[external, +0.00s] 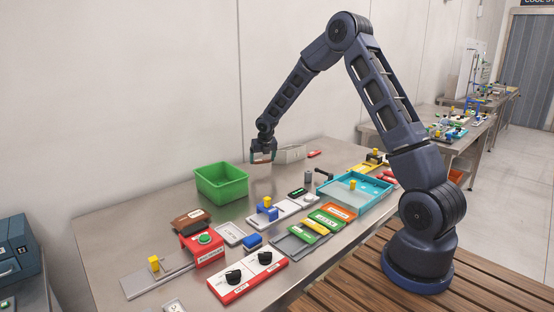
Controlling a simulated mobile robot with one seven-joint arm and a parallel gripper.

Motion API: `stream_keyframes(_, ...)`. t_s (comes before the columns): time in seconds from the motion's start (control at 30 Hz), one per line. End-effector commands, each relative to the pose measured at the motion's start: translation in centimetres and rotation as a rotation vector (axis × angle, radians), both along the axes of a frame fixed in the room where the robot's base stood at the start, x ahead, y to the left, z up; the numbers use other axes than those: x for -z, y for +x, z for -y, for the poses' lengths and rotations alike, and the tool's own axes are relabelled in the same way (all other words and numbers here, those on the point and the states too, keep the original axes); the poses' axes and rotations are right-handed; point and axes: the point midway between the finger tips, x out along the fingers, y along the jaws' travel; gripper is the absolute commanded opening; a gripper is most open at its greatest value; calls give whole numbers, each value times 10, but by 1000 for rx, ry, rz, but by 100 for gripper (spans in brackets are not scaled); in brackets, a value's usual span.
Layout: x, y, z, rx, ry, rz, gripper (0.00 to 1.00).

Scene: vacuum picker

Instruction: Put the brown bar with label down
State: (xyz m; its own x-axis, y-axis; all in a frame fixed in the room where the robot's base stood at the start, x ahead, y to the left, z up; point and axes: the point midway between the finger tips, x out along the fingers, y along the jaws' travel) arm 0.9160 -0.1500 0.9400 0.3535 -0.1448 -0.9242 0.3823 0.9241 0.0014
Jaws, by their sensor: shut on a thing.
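My gripper (263,154) hangs at the end of my arm above the back part of the steel table (110,240), to the right of the green bin. It is shut on a small brownish piece (262,159) with a pale face, which looks like the brown bar. Its label is too small to read, and the gripper covers part of it. The piece is apart from the table surface. Another dark brown piece (190,218) with a small label lies tilted by the red box (205,246).
Some bare table lies beneath the gripper.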

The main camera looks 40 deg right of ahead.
Motion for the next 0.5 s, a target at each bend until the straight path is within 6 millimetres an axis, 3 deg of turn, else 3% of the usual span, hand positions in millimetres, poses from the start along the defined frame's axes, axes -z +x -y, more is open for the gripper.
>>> stream_keyframes(0.5,45,0,1,0,-1,0,64)
